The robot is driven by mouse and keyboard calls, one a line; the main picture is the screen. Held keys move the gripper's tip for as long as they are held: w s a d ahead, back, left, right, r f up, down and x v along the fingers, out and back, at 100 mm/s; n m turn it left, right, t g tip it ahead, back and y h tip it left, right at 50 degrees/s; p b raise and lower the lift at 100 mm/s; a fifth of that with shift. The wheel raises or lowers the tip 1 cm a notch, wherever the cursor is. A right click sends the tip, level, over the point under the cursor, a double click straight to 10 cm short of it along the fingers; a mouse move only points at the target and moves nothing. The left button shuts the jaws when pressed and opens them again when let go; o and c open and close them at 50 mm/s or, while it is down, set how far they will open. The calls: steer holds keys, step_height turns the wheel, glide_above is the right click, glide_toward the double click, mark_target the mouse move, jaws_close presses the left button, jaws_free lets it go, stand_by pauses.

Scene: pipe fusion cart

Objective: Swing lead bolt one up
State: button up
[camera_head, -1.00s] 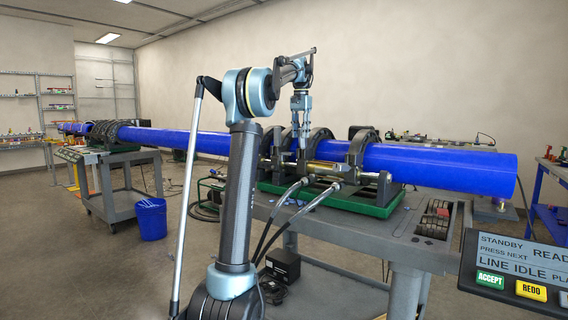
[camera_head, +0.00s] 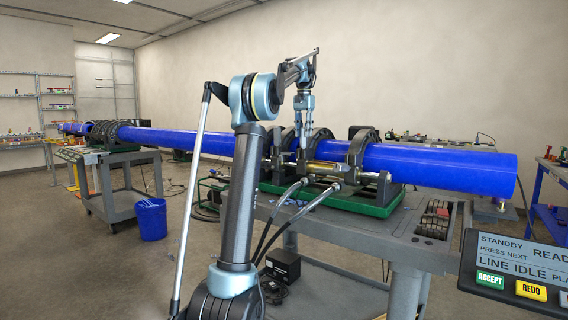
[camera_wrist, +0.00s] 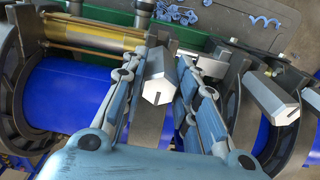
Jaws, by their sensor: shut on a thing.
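A silver hex-headed lead bolt (camera_wrist: 160,82) sits between the two blue fingers of my gripper (camera_wrist: 166,62) in the wrist view. The fingers are shut on it, one on each side. A second silver hex bolt (camera_wrist: 272,96) lies to the right, outside the fingers. In the head view my gripper (camera_head: 303,148) reaches down among the dark clamp rings (camera_head: 357,150) around the blue pipe (camera_head: 440,168). The held bolt is too small and covered to make out there.
A brass-coloured cylinder (camera_wrist: 95,37) runs beside the clamps, with two hoses (camera_head: 290,205) hanging in front. The clamps stand on a green base (camera_head: 372,208) on a grey cart (camera_head: 345,228). A blue bucket (camera_head: 151,219) stands on the floor at left.

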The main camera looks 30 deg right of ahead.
steer(key=shift+w+d, duration=0.35)
steer(key=shift+d, duration=0.15)
stand_by(0.4)
steer(key=shift+d, duration=0.1)
steer(key=o, duration=1.9)
steer(key=shift+o, duration=0.2)
steer(key=shift+r, duration=4.45)
